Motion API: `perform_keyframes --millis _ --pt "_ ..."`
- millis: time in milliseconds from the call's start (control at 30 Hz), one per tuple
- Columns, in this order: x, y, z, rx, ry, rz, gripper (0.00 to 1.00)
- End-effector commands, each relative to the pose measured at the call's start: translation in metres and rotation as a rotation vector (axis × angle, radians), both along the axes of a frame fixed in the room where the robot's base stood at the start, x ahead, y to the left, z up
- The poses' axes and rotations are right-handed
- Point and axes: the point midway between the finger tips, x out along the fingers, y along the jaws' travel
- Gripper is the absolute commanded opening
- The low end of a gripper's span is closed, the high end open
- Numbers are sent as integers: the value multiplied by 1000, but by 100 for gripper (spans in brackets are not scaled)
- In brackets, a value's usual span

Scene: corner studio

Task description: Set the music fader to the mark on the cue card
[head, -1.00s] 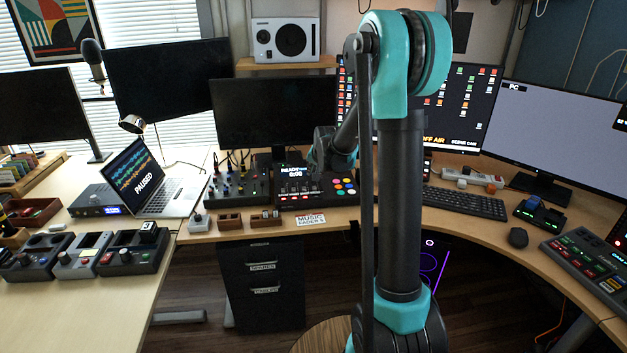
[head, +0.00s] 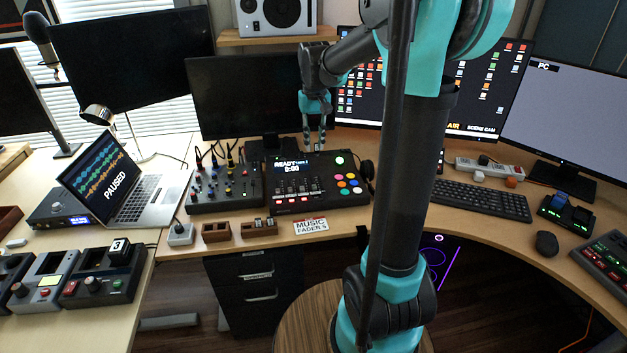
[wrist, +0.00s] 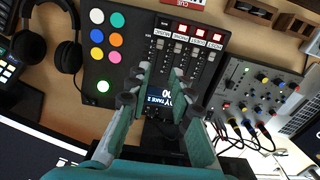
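The dark fader console (head: 268,205) stands on the desk below the middle monitor, its display reading READY; it also shows in the wrist view (wrist: 112,72). The cue card (head: 311,225) reads MUSIC FADER 5 and lies at the desk's front edge. My gripper (head: 319,140) points down above the console's back part, apart from the faders. In the wrist view my gripper (wrist: 161,72) has its fingers apart, nothing between them.
A mixer (head: 226,188) with cables stands left of the console. Small wooden blocks (head: 258,229) sit along the front edge. The middle monitor (head: 245,97) rises close behind my gripper. Headphones (wrist: 50,45) lie beside the console. A laptop (head: 150,195) is further left.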

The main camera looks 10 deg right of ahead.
Motion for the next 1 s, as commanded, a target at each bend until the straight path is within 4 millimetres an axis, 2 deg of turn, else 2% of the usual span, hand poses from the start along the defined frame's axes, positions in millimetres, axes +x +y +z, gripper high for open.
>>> perform_keyframes --millis 600,800,1000 --pt "1 0 -119 1 -2 -2 22" --pt "1 0 -146 1 -2 -2 22" --pt "0 0 -157 1 -2 -2 22"
